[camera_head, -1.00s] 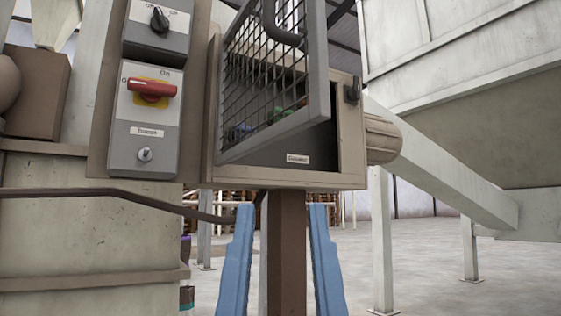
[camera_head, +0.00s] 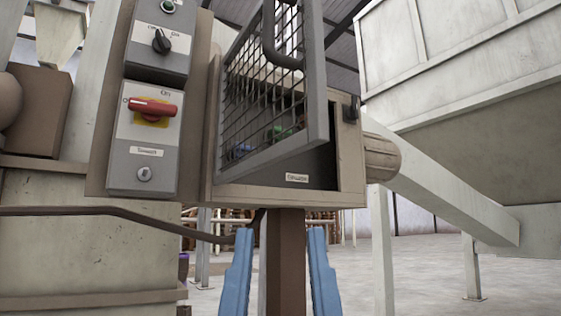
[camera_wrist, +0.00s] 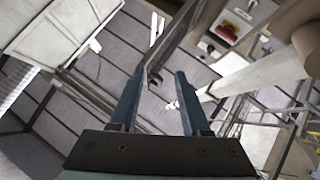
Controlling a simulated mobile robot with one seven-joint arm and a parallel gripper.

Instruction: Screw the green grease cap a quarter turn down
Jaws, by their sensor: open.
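A small green shape (camera_head: 273,133), which looks like the green grease cap, shows through the mesh of the grey guard door on the box. A blue shape (camera_head: 243,151) sits to its left, also behind the mesh. The mesh partly hides both. My gripper (camera_head: 281,232) has two blue fingers pointing up, apart and empty, below the box and in front of its brown post. In the wrist view the open fingers (camera_wrist: 158,75) have nothing between them, and the cap cannot be made out.
The mesh guard door (camera_head: 318,85) stands swung out from the box (camera_head: 350,165), with an opening at its right. A control panel (camera_head: 148,120) with a red switch handle (camera_head: 152,107) is at left. A dark cable (camera_head: 110,212) runs below it.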

